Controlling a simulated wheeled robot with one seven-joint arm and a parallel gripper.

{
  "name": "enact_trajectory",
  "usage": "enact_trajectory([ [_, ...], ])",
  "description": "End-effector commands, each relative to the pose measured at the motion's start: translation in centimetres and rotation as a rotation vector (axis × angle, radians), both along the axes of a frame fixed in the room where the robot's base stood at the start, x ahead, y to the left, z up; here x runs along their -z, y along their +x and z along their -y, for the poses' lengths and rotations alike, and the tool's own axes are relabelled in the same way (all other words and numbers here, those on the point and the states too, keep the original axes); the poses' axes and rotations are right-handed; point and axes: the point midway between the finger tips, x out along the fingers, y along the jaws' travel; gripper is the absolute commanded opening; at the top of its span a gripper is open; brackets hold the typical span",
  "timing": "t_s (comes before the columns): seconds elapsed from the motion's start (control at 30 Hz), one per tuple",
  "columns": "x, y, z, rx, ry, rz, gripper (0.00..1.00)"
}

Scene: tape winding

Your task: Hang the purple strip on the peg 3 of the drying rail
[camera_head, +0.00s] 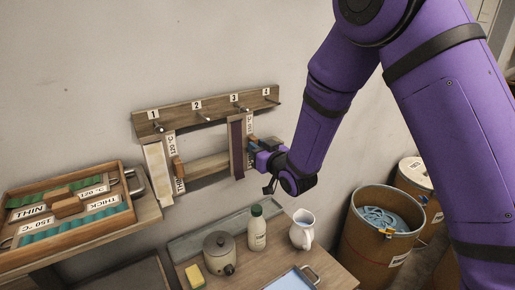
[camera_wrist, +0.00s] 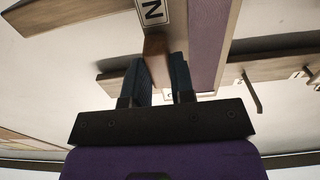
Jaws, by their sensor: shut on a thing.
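The drying rail (camera_head: 180,113) is a wooden board on the wall with pegs numbered 1 to 4. The purple strip (camera_head: 237,150) hangs upright just below peg 3 (camera_head: 242,109), beside a white-labelled edge. I cannot tell whether its top is on the peg. My gripper (camera_head: 256,146) comes from the right and is shut on a brown wooden handle beside the strip. In the wrist view, my gripper (camera_wrist: 168,75) pinches this handle (camera_wrist: 157,45), and the purple strip (camera_wrist: 206,45) runs just right of it. A bare peg (camera_wrist: 251,93) also shows there.
A cream strip (camera_head: 157,172) hangs at peg 1. A lower wooden board (camera_head: 208,164) lies behind. A wooden tray (camera_head: 128,218) sits left. Below stand a grey pot (camera_head: 219,254), a bottle (camera_head: 257,232) and a white jug (camera_head: 300,231). Drums (camera_head: 365,240) stand right.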

Motion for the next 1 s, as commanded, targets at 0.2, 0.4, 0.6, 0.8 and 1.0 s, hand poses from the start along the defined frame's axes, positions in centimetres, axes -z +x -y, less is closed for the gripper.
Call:
enact_trajectory([
  [0.2,0.0,0.0,0.0,0.000,0.000,0.000,0.53],
  [0.4,0.0,0.0,0.0,0.000,0.000,0.000,0.53],
  [0.6,0.0,-1.1,0.8,0.001,0.000,-0.002,0.53],
  [0.8,0.1,-4.1,2.8,0.001,0.000,-0.002,0.53],
  [1.0,0.1,-7.0,4.8,0.000,0.000,-0.001,0.53],
])
